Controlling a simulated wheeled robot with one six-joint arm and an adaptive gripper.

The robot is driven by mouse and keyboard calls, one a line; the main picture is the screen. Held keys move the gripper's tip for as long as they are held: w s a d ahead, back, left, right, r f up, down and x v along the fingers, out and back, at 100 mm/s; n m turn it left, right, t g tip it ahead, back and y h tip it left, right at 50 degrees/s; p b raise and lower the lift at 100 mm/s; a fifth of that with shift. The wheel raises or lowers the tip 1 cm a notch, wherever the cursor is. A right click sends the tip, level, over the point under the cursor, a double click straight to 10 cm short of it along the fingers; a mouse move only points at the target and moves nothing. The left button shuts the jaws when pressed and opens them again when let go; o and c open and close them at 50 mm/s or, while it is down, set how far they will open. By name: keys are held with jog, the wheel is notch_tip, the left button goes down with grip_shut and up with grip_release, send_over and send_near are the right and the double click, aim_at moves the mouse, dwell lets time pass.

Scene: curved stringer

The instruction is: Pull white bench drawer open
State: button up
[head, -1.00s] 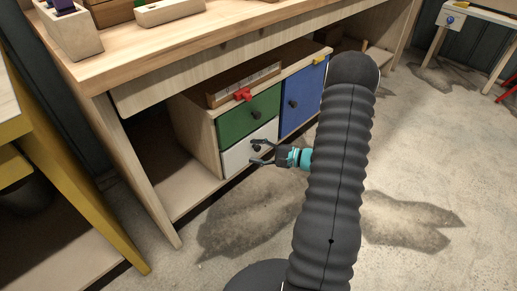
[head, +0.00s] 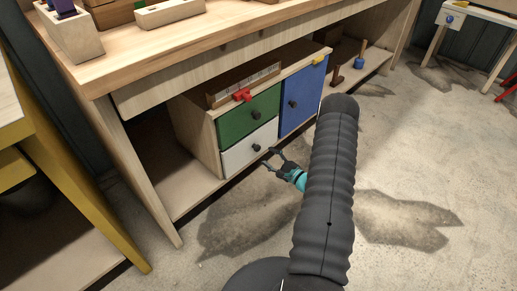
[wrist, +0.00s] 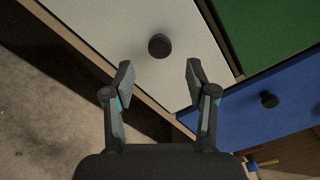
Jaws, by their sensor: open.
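The white drawer (head: 238,155) is the lower left front of a small cabinet under the workbench. It looks shut, nearly level with the green drawer front above it. Its round black knob (head: 257,148) also shows in the wrist view (wrist: 159,45). My gripper (head: 272,157) is open and empty, in front of the drawer and a little to the right of the knob in the head view. In the wrist view my gripper (wrist: 158,75) has its two fingers spread apart, with the knob beyond the tips and between their lines. The fingers look apart from the knob.
Above the white drawer is a green drawer (head: 240,120); right of it is a blue door (head: 303,97). The bench leg (head: 140,175) stands left. Concrete floor (head: 400,170) in front is clear.

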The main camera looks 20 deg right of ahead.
aim_at(259, 149)
jog(key=x, duration=0.7)
grip_shut()
